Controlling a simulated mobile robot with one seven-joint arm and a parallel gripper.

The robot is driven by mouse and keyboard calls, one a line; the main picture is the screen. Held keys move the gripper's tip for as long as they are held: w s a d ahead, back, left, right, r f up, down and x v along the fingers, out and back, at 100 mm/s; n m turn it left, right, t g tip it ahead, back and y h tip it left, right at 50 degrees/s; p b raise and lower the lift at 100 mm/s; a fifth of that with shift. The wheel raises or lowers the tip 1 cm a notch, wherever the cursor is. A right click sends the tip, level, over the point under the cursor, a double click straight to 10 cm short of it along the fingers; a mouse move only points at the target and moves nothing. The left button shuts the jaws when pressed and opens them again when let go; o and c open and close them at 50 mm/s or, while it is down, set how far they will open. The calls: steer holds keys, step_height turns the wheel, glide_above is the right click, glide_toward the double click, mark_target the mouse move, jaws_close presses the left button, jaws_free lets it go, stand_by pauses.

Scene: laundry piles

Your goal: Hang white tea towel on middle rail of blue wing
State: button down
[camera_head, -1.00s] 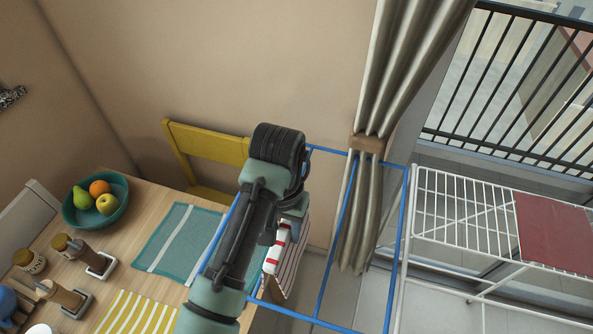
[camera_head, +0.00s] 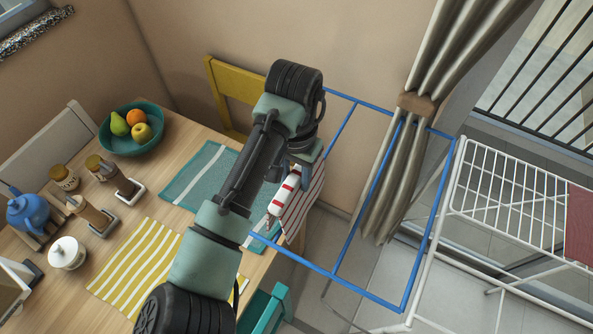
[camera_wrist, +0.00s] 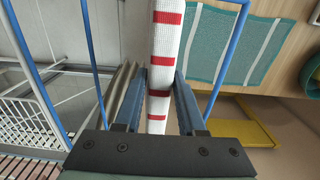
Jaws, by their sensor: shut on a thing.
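The white tea towel with red stripes (camera_head: 303,203) hangs folded from my gripper (camera_head: 300,180), which is shut on it. In the wrist view the towel (camera_wrist: 165,45) runs as a narrow strip between the two fingers (camera_wrist: 160,85). The blue wing (camera_head: 430,235) is a frame of blue rails to the right of the towel. Its middle rail (camera_head: 368,205) crosses the frame to the right of my gripper. The towel is near the wing's left part, partly hidden by my arm; I cannot tell whether it touches a rail.
A white drying rack (camera_head: 505,190) with a dark red cloth (camera_head: 580,222) stands at right. A curtain (camera_head: 385,195) hangs behind the wing. The table (camera_head: 185,210) at left holds a fruit bowl (camera_head: 130,140), jars, a blue teapot (camera_head: 28,213) and placemats. A yellow chair (camera_head: 235,95) stands behind.

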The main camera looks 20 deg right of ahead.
steer(key=shift+f+b, duration=2.75)
steer(key=shift+f, duration=2.6)
steer(key=shift+c, duration=2.1)
jaws_free()
step_height(320, 180, up, 13)
steer(key=shift+p, duration=0.6)
